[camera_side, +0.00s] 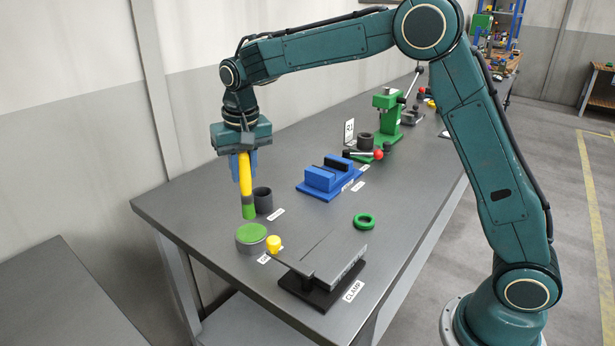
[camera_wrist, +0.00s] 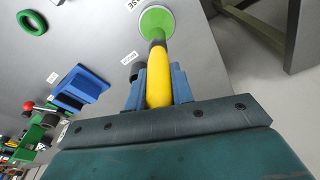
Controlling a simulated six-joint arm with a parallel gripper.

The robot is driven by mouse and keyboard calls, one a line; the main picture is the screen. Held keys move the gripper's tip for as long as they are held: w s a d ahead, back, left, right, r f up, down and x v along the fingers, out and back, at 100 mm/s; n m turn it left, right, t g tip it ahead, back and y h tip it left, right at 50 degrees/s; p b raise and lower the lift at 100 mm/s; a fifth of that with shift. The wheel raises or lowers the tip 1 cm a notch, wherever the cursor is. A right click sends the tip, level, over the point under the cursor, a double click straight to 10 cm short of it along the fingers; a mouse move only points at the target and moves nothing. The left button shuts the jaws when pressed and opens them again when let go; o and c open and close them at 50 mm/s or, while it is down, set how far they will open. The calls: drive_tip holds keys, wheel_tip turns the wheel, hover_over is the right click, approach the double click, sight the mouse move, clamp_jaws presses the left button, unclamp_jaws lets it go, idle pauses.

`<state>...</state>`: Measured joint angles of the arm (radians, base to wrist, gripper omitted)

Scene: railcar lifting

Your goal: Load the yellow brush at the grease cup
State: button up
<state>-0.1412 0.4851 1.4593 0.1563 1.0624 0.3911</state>
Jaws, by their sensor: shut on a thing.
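My gripper (camera_side: 243,176) is shut on the yellow brush (camera_side: 246,182), which hangs nearly upright with its tip down. The brush has a yellow handle, a dark band and a green end. The grease cup (camera_side: 251,246) is a short grey cup with a green top near the table's near-left edge. In the side view the brush end shows just above the cup's top, with a small gap. In the wrist view the blue fingers (camera_wrist: 157,85) flank the yellow handle (camera_wrist: 159,90), and its tip overlaps the green of the grease cup (camera_wrist: 147,14). Contact cannot be told there.
A dark open cylinder (camera_side: 263,200) stands close beside the brush. A yellow knob (camera_side: 273,243) and the grey clamp plate (camera_side: 325,258) are right of the cup. A green ring (camera_side: 365,221), a blue vise (camera_side: 325,180) and a green press (camera_side: 388,115) stand farther along the table (camera_side: 190,195).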

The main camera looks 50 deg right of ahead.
drive_tip(key=shift+r, duration=1)
